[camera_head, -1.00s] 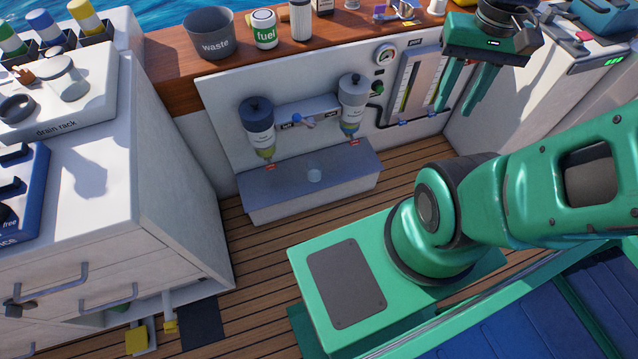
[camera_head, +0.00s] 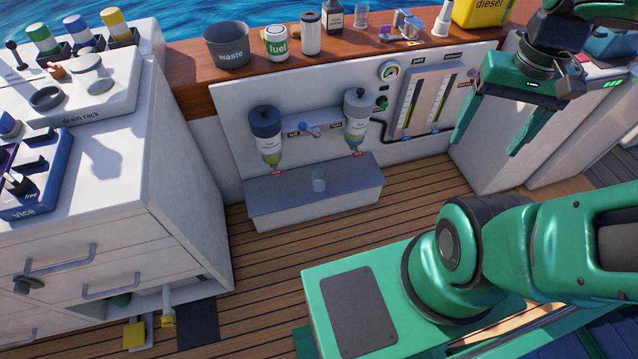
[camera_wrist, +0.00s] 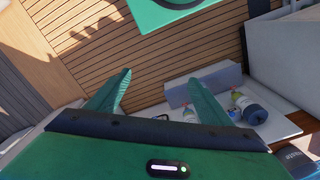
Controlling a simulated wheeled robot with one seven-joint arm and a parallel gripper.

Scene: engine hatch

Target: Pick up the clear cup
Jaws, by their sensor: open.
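Another small clear vessel (camera_head: 361,16) stands on the wooden shelf at the back. My gripper (camera_head: 489,146) is open and empty, fingers pointing down, at the right near the gauge panel. I cannot make out the cup there.
The step (camera_head: 275,212) stands on the plank floor against the white panel. Two filter bowls (camera_head: 266,138) (camera_head: 357,120) hang just above it. Cabinets flank both sides.

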